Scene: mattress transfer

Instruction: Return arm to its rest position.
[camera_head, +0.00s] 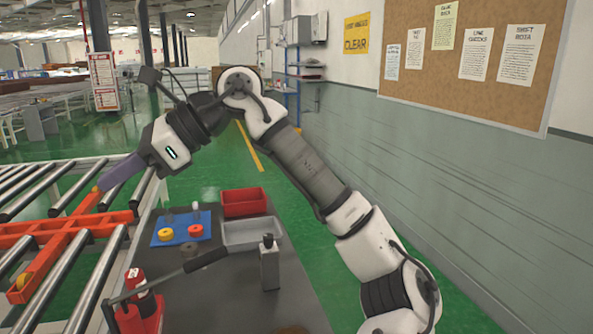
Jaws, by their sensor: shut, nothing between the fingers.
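My arm reaches up from the lower right, bends at a high elbow and comes down to the left. My gripper (104,187) is a dark purple-grey tapered shape beyond the white wrist. It is shut and empty, and its tip points down left over the roller conveyor (58,190).
A dark table (225,300) holds a blue mat (180,231) with small discs, a red bin (244,202), a grey bin (252,233), a grey bottle (269,264) and red containers (138,300). A wall with a corkboard (470,95) stands right. Green floor lies between.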

